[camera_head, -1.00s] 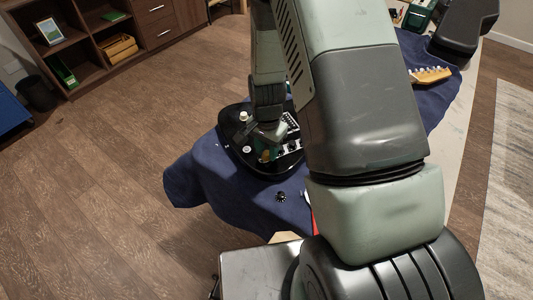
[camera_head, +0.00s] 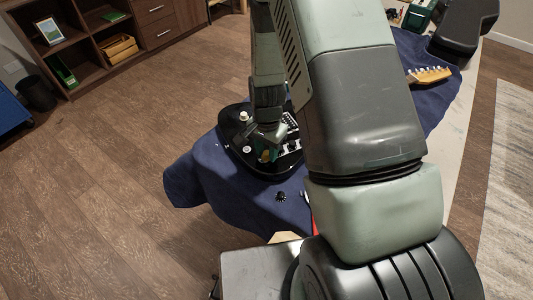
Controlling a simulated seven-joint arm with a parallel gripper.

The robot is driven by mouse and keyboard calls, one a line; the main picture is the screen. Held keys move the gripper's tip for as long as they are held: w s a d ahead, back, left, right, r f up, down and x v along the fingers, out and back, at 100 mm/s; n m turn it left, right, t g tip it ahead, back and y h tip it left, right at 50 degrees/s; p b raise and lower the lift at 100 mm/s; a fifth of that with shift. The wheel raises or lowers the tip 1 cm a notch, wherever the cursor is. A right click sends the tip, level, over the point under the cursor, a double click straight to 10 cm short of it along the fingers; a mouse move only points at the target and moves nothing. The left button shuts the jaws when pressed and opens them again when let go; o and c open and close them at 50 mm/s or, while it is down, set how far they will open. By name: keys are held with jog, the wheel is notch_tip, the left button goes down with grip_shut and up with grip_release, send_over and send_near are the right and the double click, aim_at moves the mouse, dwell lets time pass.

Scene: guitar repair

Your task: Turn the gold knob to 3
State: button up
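The black guitar body (camera_head: 236,124) lies on a blue cloth, partly covered by my arm. A pale cream knob (camera_head: 243,116) and a small white knob (camera_head: 247,149) show on its left part. My gripper (camera_head: 267,150) points down over the lower middle of the body. A small gold-brown patch, perhaps the gold knob (camera_head: 266,155), shows at its fingertips. The view is too small to tell whether the fingers touch or hold it, and its number marks cannot be read.
The blue cloth (camera_head: 205,172) drapes over the workbench. A small black knob-like part (camera_head: 281,196) lies on it in front of the guitar. The guitar headstock (camera_head: 430,75) shows at the right. A black case (camera_head: 463,28) stands at the back right. My arm hides the guitar's middle.

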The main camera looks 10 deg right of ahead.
jog(key=c, duration=0.6)
jog(key=m, duration=0.4)
jog(key=shift+m, duration=0.4)
jog(key=m, duration=0.7)
jog(key=o, duration=0.6)
